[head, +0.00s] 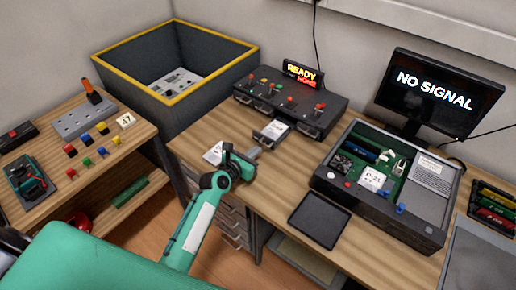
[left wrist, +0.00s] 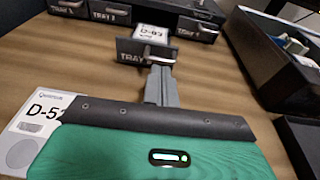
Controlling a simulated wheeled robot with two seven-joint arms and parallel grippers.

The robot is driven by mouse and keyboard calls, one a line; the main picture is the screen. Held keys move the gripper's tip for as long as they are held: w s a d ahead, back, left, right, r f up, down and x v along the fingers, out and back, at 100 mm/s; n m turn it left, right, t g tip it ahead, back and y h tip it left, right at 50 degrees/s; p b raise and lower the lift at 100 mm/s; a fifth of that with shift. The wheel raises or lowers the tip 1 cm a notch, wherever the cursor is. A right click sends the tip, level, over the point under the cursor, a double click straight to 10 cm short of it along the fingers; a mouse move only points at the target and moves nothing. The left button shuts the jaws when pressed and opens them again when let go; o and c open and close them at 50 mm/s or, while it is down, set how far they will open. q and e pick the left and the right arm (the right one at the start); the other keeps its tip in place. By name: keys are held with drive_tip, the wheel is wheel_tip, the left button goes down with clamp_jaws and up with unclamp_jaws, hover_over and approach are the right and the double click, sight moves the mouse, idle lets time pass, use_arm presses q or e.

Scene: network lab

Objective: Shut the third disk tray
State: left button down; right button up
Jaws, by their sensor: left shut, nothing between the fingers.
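The black disk tray unit (head: 292,104) stands at the back of the desk, with coloured switches on top. One tray (head: 268,136) is pulled out at its front and carries a white-labelled disk (head: 277,127). In the left wrist view the open tray's front (left wrist: 130,50) reads "TRAY", its number covered. It stands right of the closed trays 1 (left wrist: 67,7) and 2 (left wrist: 110,13), with another closed tray (left wrist: 197,30) on its right. My left gripper (head: 257,150) is shut and empty, its tips just before the open tray's front; contact is unclear. My right gripper is out of view.
A disk marked D-52 (left wrist: 38,125) lies beside my left gripper. An open computer case (head: 440,222), a monitor (head: 432,92) and a dark flat pad (head: 319,220) are to the right. A yellow-rimmed bin (head: 130,85) stands left of the desk.

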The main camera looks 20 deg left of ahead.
use_arm(q)
drive_tip(key=shift+x, duration=1.3)
